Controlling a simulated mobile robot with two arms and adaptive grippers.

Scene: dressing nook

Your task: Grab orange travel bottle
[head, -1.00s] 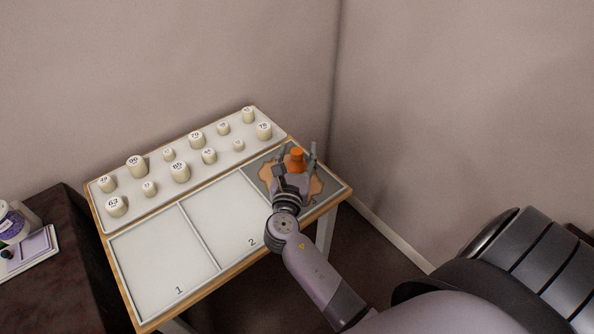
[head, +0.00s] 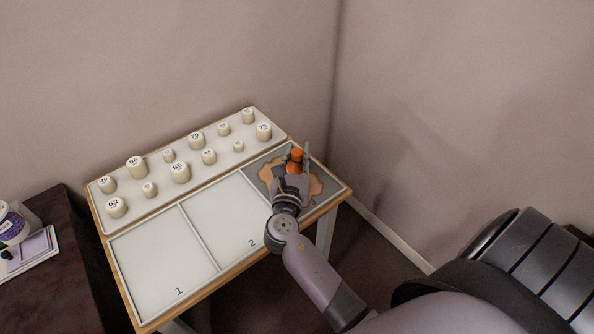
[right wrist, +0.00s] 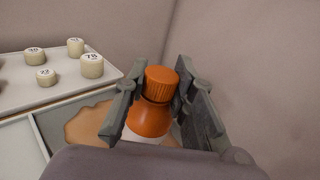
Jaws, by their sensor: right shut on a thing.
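The orange travel bottle (head: 296,156) stands over the grey section at the right end of the table. It has a ribbed orange cap and orange shoulders above a white part, as the right wrist view shows (right wrist: 154,117). My right gripper (head: 297,162) is around the bottle, with one finger on each side, and is shut on it. In the right wrist view, the fingers (right wrist: 160,110) flank the bottle's upper part. The bottle's base is hidden by my gripper. My left gripper is not in view.
A white tray (head: 219,171) with several numbered cream cylinders lies along the back of the table. White sections marked 1 (head: 150,255) and 2 (head: 228,205) are empty. A brown irregular patch (head: 265,172) lies under my right gripper. Walls rise close behind and right.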

